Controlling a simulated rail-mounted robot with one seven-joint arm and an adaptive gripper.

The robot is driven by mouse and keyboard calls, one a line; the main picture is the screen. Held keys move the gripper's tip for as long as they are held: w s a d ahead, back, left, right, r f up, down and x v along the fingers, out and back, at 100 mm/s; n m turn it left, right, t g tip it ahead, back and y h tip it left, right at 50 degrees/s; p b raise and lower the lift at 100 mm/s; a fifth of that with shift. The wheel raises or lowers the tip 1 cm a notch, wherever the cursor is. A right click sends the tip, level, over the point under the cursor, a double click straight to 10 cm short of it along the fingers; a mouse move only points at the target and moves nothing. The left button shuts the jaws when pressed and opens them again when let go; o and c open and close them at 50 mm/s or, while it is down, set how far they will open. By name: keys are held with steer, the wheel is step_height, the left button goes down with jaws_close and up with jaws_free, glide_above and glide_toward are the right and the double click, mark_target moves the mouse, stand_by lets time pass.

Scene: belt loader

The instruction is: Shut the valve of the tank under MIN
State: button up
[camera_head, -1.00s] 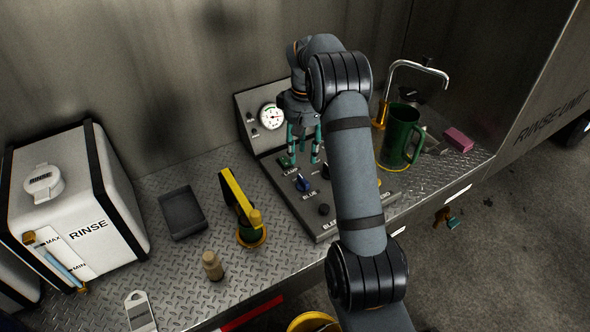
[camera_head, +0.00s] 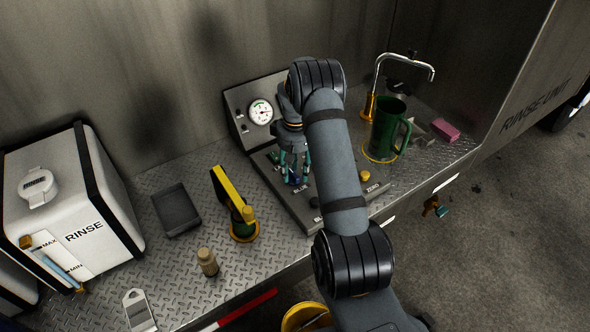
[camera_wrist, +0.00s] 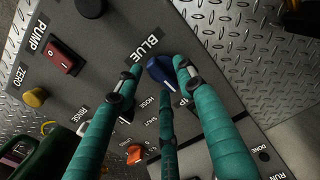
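My gripper (camera_head: 292,184) points down over the control panel (camera_head: 284,203). In the wrist view its teal fingers (camera_wrist: 160,72) are spread around a blue knob (camera_wrist: 160,69) beside the label BLUE. A small gap shows on the left finger's side; contact with the other fingers cannot be told. In the head view the knob is mostly hidden by the fingers. The white RINSE tank (camera_head: 84,205) stands at the left with a MAX/MIN sight gauge (camera_head: 57,258); its exact level is too small to read. Another tank (camera_head: 14,285) is cut off at the left edge.
The panel also has a red PUMP switch (camera_wrist: 60,55), yellow ZERO knob (camera_wrist: 35,97), orange control (camera_wrist: 134,153) and dial gauge (camera_head: 261,112). A green mug (camera_head: 387,130) stands right. A dark tray (camera_head: 177,210), yellow-topped item (camera_head: 232,195) and small bottle (camera_head: 207,262) stand left.

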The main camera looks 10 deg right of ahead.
steer(key=shift+c, duration=0.8)
steer(key=c, duration=0.7)
jaws_close()
steer(key=shift+b, duration=0.4)
steer(key=m+b, duration=0.3)
steer(key=shift+f+m+b, duration=0.2)
steer(key=shift+m+b, duration=0.15)
steer(key=shift+m, duration=0.05)
steer(key=m+b, duration=0.4)
steer(key=m, duration=0.1)
steer(key=shift+s+m, duration=0.2)
steer(key=shift+m, duration=0.1)
steer(key=m+b, duration=0.3)
steer(key=m, duration=0.1)
steer(key=shift+r, duration=0.1)
steer(key=shift+s+a+r+m+b, duration=0.1)
steer(key=shift+m+b, duration=0.4)
steer(key=shift+m, duration=0.65)
steer(key=shift+a+r+m+b, duration=0.1)
steer(key=shift+m+b, duration=0.35)
steer(key=shift+m, duration=0.7)
